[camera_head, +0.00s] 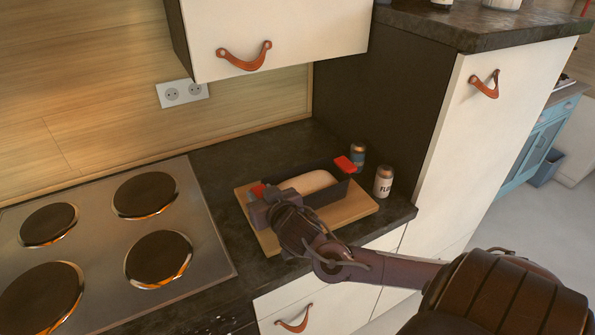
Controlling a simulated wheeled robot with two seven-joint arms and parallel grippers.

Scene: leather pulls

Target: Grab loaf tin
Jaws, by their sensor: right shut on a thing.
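The dark loaf tin (329,196) stands on a wooden board (350,208) on the counter, with a pale loaf (308,182) inside. It has a red grip (345,164) at its right end and a red part at its left end. My right gripper (262,200) is at the tin's left end, shut on it there. My own gripper and wrist hide the front left of the tin and part of the board. My left gripper is not in view.
Two small cans, one dark (358,156) and one pale (383,181), stand just right of the tin. A hob (110,250) lies to the left. A tall cabinet (480,130) rises on the right, and an upper cupboard (290,35) hangs above the counter.

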